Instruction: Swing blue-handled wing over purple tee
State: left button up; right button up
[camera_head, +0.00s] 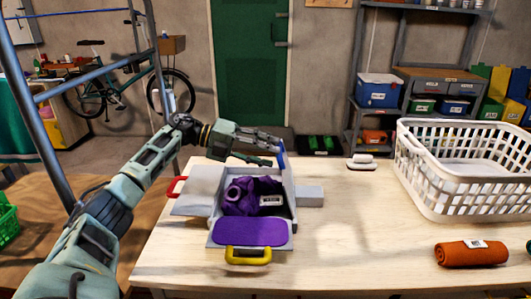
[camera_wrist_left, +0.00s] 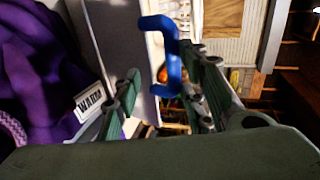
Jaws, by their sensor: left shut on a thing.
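The purple tee (camera_head: 245,193) lies bunched in the middle of a grey folding board, with a white label showing. It also fills the left of the left wrist view (camera_wrist_left: 35,70). The blue-handled wing (camera_head: 289,183) stands raised on the board's right side. Its blue handle (camera_head: 282,154) is at the top edge, and it shows large in the left wrist view (camera_wrist_left: 166,58). My left gripper (camera_head: 275,151) reaches over the board from behind and is shut on the blue handle. My right gripper is not in view.
The red-handled wing (camera_head: 198,190) lies out to the left. The yellow-handled flap (camera_head: 248,255), with a flat purple patch, lies at the front. A grey block (camera_head: 310,195) sits right of the board.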

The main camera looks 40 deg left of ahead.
pick_arm(q)
notch_tip(320, 180, up, 10)
dwell(0.5)
dwell(0.3)
